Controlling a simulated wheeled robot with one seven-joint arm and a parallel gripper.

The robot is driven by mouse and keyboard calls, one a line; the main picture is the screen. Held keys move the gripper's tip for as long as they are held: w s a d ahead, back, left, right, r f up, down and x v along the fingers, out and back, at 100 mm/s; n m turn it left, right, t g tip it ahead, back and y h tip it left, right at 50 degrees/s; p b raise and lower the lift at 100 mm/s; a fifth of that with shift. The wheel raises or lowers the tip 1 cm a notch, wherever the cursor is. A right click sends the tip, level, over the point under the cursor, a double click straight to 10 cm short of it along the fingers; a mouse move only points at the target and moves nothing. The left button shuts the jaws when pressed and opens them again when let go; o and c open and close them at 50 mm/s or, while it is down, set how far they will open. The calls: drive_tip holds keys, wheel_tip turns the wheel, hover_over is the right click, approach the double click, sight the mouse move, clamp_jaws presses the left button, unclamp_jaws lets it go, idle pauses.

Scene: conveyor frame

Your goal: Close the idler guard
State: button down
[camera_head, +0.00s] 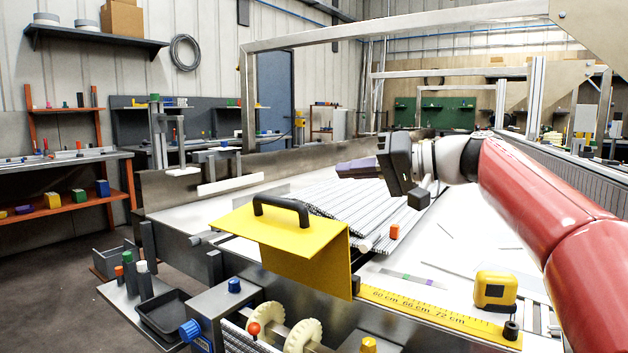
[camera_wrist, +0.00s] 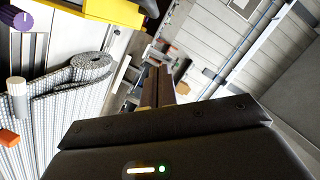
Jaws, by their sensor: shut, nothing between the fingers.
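The yellow idler guard (camera_head: 303,262) is a bent sheet at the near edge of the conveyor frame, with a black handle (camera_head: 281,208) on its upper sheet. One panel spreads to the left and another hangs down at the front. Cream toothed wheels (camera_head: 302,335) on a shaft show uncovered below it. My gripper (camera_head: 350,169) is shut and empty, above the belt, behind and right of the guard, and apart from it. In the wrist view, the shut fingers (camera_wrist: 158,85) point up the picture, and part of the yellow guard (camera_wrist: 115,12) shows at the top left.
A yellow ruler (camera_head: 430,311) and a yellow tape measure (camera_head: 495,290) are at the near right. A control box with a blue knob (camera_head: 190,331) is at the near left.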

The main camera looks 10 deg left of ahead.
drive_tip(key=p, duration=0.1)
hover_over(297, 219)
drive_tip(key=w+d, duration=0.1)
drive_tip(key=w, duration=0.2)
drive_tip(key=f, duration=0.1)
drive_tip(key=shift+s+a+f+b, duration=0.2)
drive_tip(key=shift+s+f+b, duration=0.2)
drive_tip(key=shift+s+f, duration=0.6)
drive_tip(key=shift+s+a+f, duration=0.25)
drive_tip(key=shift+s+f, duration=0.2)
drive_tip(key=shift+f, duration=0.15)
